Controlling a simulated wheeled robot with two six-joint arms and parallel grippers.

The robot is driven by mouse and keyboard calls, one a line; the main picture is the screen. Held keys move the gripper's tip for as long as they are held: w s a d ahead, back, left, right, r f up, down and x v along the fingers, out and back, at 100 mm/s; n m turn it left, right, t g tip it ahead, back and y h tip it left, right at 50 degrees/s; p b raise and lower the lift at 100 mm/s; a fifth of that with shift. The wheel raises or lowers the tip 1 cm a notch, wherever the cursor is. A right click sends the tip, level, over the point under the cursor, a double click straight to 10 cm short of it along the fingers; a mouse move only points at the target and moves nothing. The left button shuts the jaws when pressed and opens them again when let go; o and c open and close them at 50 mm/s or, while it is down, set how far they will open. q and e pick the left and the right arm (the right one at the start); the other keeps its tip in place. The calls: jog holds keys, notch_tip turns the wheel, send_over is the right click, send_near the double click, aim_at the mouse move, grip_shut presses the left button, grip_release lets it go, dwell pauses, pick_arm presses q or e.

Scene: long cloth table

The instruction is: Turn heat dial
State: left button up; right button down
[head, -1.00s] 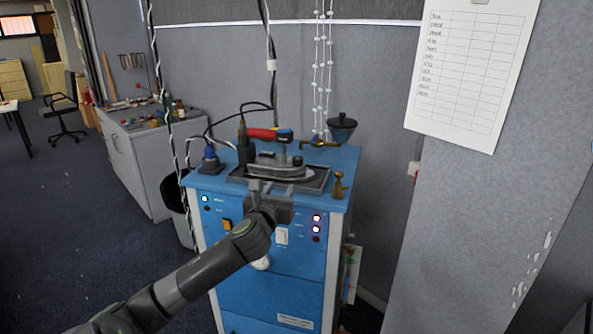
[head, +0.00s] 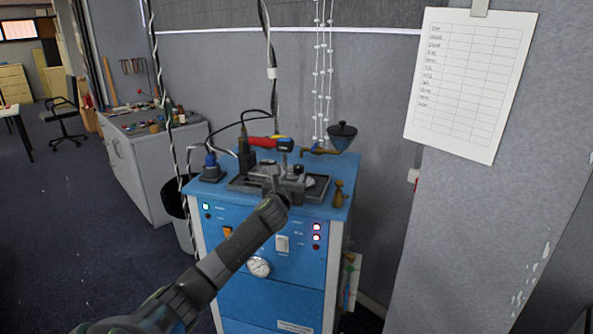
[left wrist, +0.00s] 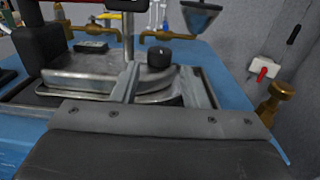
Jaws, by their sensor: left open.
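The steam iron (head: 262,142) has a red and black handle and sits on a dark tray (head: 318,187) on top of a blue cabinet. A small black round knob, which looks like the heat dial (left wrist: 159,57), stands up from the iron's metal body in the left wrist view. My left gripper (head: 284,178) reaches over the cabinet's front edge to the tray. Its jaws (left wrist: 160,82) are open and empty, with the dial beyond and between the fingers. I cannot tell whether they touch the iron. My right gripper is not in view.
The blue cabinet (head: 265,300) carries lit buttons, switches and a round gauge (head: 258,267). A brass valve (head: 338,194) stands at its right corner, and a dark funnel (head: 342,136) behind it. Cables hang above the iron. A grey pillar stands at the right.

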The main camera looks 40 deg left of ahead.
aim_at(297, 170)
pick_arm(q)
jog(key=shift+x, duration=2.65)
